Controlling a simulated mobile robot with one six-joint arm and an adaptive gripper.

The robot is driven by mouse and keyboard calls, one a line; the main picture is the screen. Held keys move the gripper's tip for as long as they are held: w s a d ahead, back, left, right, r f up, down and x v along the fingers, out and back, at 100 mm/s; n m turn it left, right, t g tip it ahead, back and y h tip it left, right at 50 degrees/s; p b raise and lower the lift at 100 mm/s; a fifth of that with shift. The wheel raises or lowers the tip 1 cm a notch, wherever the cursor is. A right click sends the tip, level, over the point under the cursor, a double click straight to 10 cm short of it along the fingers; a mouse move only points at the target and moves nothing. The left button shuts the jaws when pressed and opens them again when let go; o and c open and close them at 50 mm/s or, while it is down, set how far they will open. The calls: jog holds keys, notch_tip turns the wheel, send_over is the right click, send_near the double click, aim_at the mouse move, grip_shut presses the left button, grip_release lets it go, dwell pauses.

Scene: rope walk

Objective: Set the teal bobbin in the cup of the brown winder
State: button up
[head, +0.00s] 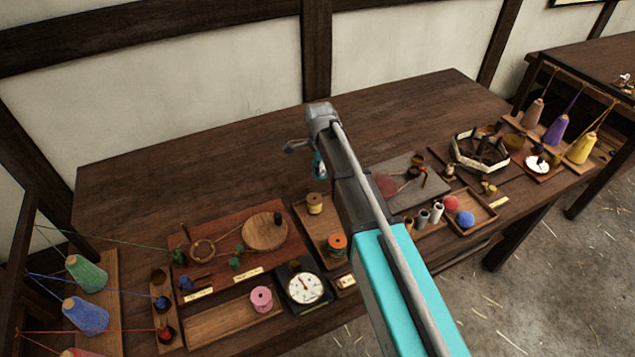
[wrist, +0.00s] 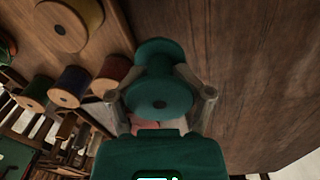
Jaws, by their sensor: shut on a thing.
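My gripper (head: 318,158) is raised above the back middle of the table, partly hidden by my own arm. In the wrist view my gripper (wrist: 160,98) is shut on the teal bobbin (wrist: 158,55), with one finger on each side of its waist. The bobbin also shows small in the head view (head: 319,169), clear of the tabletop. A reddish-brown winder board (head: 222,268) lies at left, with a round wooden disc (head: 263,233), a ring and green thread on it. Its cup is too small to make out surely.
A white dial (head: 305,288), a pink spool (head: 261,299) and an orange spool (head: 337,244) stand near the front. A grey board (head: 428,184) with a red disc lies right of my arm. Threaded cones (head: 87,272) stand at left. The table's back is clear.

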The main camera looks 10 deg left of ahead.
aim_at(319, 183)
jog(key=shift+w+a+f+b, duration=0.2)
jog(key=shift+w+f+b, duration=0.25)
jog(key=shift+w+f, duration=0.25)
jog(key=shift+f, duration=0.1)
jog(key=shift+w+a+f+b, duration=0.1)
jog(key=shift+w+f+b, duration=0.15)
jog(key=shift+f+b, duration=1.7)
jog(key=shift+b, duration=0.05)
jog(key=shift+f, duration=0.25)
jog(key=o, duration=1.1)
jog(key=shift+r, duration=0.2)
jog(key=r+p, duration=1.2)
jog(key=shift+w+a, duration=0.1)
jog(key=shift+w, duration=0.2)
jog(key=shift+r, duration=0.1)
